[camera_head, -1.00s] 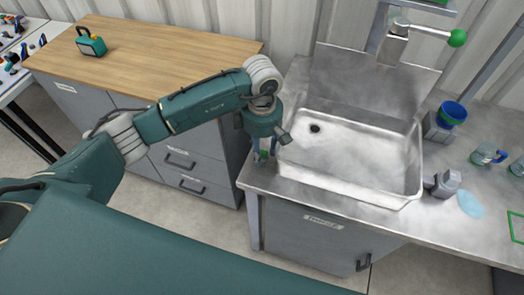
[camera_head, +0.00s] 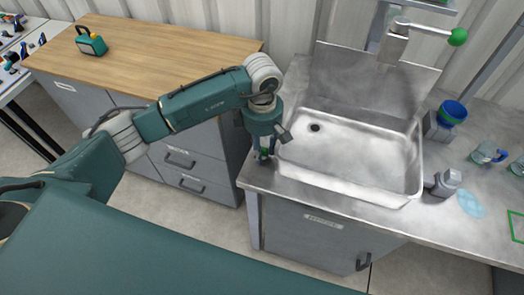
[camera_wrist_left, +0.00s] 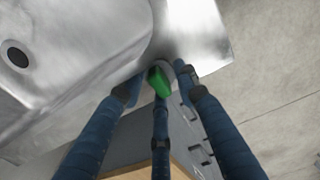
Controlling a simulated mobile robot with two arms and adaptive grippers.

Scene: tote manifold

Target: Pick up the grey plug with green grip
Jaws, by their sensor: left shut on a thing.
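The plug's green grip (camera_wrist_left: 159,82) sits between the blue fingers of my left gripper (camera_wrist_left: 158,88) in the left wrist view. A grey round part of the plug (camera_wrist_left: 180,67) shows just behind it, partly hidden by the fingers. In the head view, my left gripper (camera_head: 262,157) points down at the left front corner of the sink counter, and a bit of the green grip (camera_head: 265,152) shows between its fingers. The gripper is shut on the plug. I cannot tell whether the plug still touches the counter. My right gripper is not in view.
The steel sink basin (camera_head: 350,160) lies right of the gripper, with a green-knobbed tap (camera_head: 458,37) above. A wooden-topped cabinet (camera_head: 170,50) is at left.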

